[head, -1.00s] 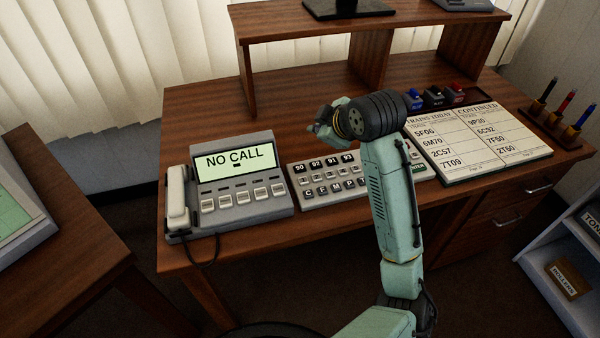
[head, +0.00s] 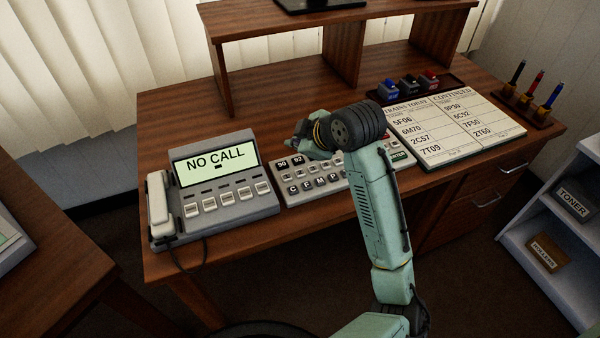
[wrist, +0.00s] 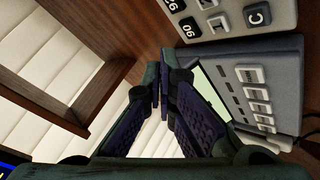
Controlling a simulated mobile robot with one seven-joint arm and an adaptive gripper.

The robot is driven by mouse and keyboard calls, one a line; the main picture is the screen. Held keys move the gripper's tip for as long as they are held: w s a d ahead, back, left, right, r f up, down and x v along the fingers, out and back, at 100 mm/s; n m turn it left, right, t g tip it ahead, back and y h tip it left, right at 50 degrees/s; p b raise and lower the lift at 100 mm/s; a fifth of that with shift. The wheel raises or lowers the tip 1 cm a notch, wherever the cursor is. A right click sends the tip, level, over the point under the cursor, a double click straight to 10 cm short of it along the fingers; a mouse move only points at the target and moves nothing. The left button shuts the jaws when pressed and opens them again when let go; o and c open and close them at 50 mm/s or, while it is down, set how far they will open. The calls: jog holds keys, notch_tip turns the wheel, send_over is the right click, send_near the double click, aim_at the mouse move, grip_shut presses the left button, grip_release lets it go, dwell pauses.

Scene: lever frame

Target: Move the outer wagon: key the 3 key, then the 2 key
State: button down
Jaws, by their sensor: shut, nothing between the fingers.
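The grey key panel (head: 296,197) lies on the desk, right of the phone unit. Its keys marked 90 (head: 282,163) and 92 (head: 297,160) show at the upper left, with a row of letter keys below. My gripper (head: 293,144) is shut and empty, over the panel's back edge near the top row; I cannot tell whether it touches. My arm hides much of the panel's middle and right. I cannot make out a 3 key or a 2 key. In the wrist view the closed fingers (wrist: 162,82) point past the panel's corner (wrist: 235,12). No wagon is in view.
The phone unit (head: 232,201) reads NO CALL, with its handset (head: 158,204) at its left. A wooden shelf (head: 222,72) stands behind. Stamps (head: 409,84), a train list board (head: 455,130) and a pen stand (head: 530,104) are at the right. Desk behind the phone is clear.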

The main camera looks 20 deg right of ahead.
aim_at(298, 174)
notch_tip(298, 174, down, 6)
jog(key=b, duration=0.4)
jog(key=shift+f+b, duration=0.25)
jog(key=shift+b, duration=0.1)
dwell(0.9)
jog(key=shift+f+b, duration=0.4)
jog(key=shift+b, duration=0.15)
jog(key=shift+f+b, duration=0.4)
dwell(0.4)
jog(key=shift+r, duration=0.15)
jog(key=shift+r+p, duration=0.5)
jog(key=shift+r, duration=0.15)
jog(key=shift+r, duration=0.15)
notch_tip(298, 174, up, 5)
jog(key=p, duration=0.3)
jog(key=shift+p, duration=0.3)
